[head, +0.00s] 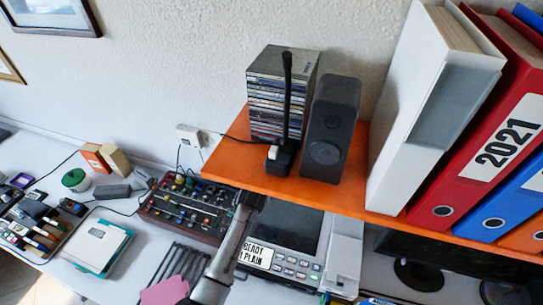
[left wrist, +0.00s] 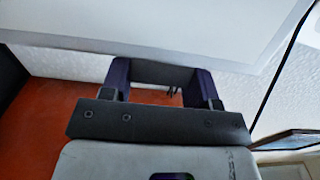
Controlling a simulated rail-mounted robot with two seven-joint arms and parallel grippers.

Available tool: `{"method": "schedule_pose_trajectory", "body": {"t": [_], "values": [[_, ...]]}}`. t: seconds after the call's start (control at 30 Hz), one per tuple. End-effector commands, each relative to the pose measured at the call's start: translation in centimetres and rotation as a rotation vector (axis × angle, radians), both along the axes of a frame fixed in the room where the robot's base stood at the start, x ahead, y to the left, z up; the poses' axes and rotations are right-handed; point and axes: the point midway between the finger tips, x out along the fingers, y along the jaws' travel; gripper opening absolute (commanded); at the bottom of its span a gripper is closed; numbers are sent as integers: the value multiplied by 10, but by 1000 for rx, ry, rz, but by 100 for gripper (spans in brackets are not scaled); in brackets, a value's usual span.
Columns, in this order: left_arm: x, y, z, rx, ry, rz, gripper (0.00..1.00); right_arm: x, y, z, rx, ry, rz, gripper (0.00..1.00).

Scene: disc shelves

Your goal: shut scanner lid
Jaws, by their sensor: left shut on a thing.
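The scanner (head: 283,265) is a grey device with a dark panel, a row of buttons and a "READY" label, on the desk partly beneath the orange shelf. My left gripper (head: 250,200) is at its upper left, by the shelf's front edge. In the left wrist view my left gripper (left wrist: 160,85) has its dark fingers on a dark grey bar (left wrist: 153,72), which looks like a handle of the scanner lid. A pale panel with a grey edge (left wrist: 190,35), likely the lid, spans above it. The lid's angle is hard to tell. My right gripper is not in view.
The orange shelf (head: 232,178) overhangs the desk and carries stacked discs, a black speaker (head: 332,130), an antenna device and binders. A mixer (head: 185,210) sits close left of the scanner. A pink pad (head: 164,292) lies near the front.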

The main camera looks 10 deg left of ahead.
Motion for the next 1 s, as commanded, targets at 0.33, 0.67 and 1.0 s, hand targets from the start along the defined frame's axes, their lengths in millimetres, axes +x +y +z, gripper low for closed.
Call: {"method": "schedule_pose_trajectory", "body": {"t": [0.33, 0.67, 1.0], "values": [[-19, 4, -9, -17, -74, 1, 12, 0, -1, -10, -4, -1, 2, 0], [-73, 16, -34, -67, -311, 2, 12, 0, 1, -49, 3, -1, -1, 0], [-114, 25, -56, -105, -489, 1, 12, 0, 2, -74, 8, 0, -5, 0]]}}
